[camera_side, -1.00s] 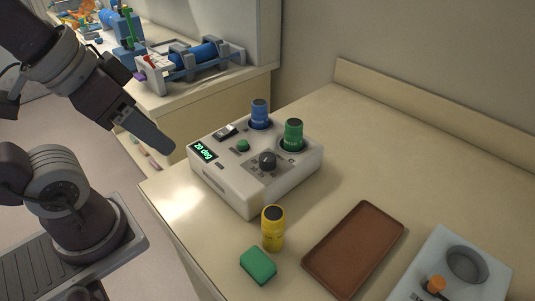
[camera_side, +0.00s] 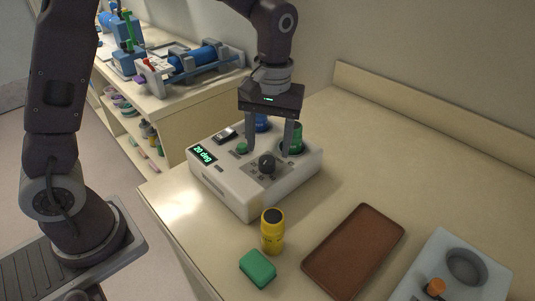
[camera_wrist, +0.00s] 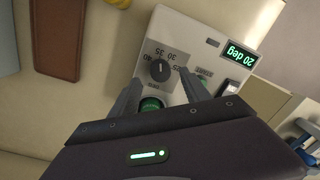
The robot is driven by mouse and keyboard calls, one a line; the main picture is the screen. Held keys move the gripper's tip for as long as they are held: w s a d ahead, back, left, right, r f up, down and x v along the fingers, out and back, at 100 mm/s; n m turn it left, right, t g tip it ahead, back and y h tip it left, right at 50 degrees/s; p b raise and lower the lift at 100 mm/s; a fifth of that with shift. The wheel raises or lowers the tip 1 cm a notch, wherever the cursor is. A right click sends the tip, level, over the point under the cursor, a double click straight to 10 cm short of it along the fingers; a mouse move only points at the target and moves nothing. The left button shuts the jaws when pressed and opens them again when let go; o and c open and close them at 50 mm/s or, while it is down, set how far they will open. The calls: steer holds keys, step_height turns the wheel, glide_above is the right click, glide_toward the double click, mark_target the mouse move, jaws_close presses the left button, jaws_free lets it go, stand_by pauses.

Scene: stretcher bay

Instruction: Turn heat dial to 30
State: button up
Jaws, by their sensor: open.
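The white heater box (camera_side: 243,197) stands on the table, and its green display (camera_side: 204,154) reads 20 deg. The black heat dial (camera_side: 267,163) is on its top, with a scale that shows numbers such as 30 and 35 beside the dial in the wrist view (camera_wrist: 160,70). My gripper (camera_side: 270,150) points down over the box with its fingers apart. The fingers are behind the dial in the side view, near the green-capped bottle (camera_side: 296,140). In the wrist view the dial lies just beyond the fingertips (camera_wrist: 166,86), and nothing is held.
A blue bottle (camera_side: 262,124) stands in the box, partly hidden by my gripper. A grey holder (camera_side: 487,284) is at right. The table behind the tray is clear.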

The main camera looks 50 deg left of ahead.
mark_target(267, 159)
step_height(267, 159, down, 4)
steer(key=shift+r, duration=0.15)
steer(key=shift+c, duration=0.2)
jaws_close()
steer(key=m, duration=0.4)
steer(key=shift+a+m, duration=0.1)
steer(key=shift+m, duration=2.2)
steer(key=shift+t, duration=0.3)
